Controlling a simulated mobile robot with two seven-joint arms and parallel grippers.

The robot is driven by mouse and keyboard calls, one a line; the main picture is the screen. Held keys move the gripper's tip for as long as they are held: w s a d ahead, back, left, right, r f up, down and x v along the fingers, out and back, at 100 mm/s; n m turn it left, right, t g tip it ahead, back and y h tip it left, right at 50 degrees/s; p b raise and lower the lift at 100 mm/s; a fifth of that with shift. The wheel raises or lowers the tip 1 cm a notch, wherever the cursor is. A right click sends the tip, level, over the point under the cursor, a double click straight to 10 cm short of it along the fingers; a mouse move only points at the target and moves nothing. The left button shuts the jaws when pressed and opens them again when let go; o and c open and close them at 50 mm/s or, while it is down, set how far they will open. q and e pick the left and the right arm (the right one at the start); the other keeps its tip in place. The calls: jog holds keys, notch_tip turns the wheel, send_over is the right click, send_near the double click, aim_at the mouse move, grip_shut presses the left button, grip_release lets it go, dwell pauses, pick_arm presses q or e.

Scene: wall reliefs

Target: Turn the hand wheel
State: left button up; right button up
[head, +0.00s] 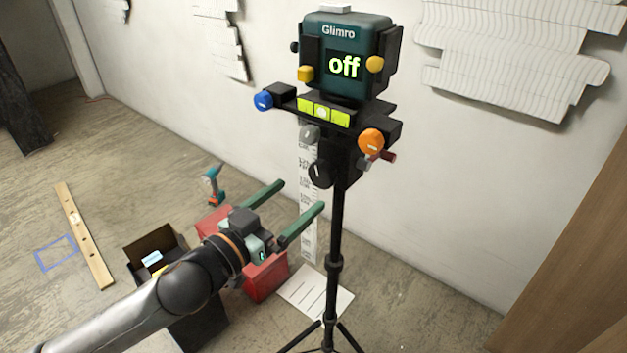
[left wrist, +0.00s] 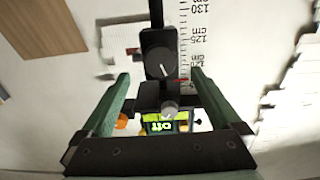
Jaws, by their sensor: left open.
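A teal-and-black device (head: 347,52) marked Glimro shows "off" on a black tripod (head: 336,230). Several knobs sit on its mount: a blue knob (head: 264,100), an orange knob (head: 370,140), a grey knob (head: 310,133) and a black round wheel (head: 319,174). Which one is the hand wheel I cannot tell for certain. My left gripper (head: 300,195) is open and empty, its green fingers pointing toward the mount. In the left wrist view the black wheel (left wrist: 160,64) with a white line appears between the fingers, no contact visible. The grey knob (left wrist: 169,107) appears below it.
A white measuring staff (head: 308,230) stands behind the tripod. Red boxes (head: 265,280), an open black box (head: 150,245), a drill (head: 212,188) and a spirit level (head: 84,240) are low on the left. A wooden panel (head: 570,250) stands right. Floor right of the tripod is clear.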

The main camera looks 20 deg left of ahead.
aim_at(319, 178)
pick_arm(q)
jog(key=x, duration=0.4)
jog(key=shift+w, duration=0.2)
jog(key=shift+x, duration=0.9)
jog(key=shift+c, duration=0.2)
jog(key=c, duration=1.3)
jog(key=shift+m+p, duration=0.3)
jog(key=shift+p, duration=0.15)
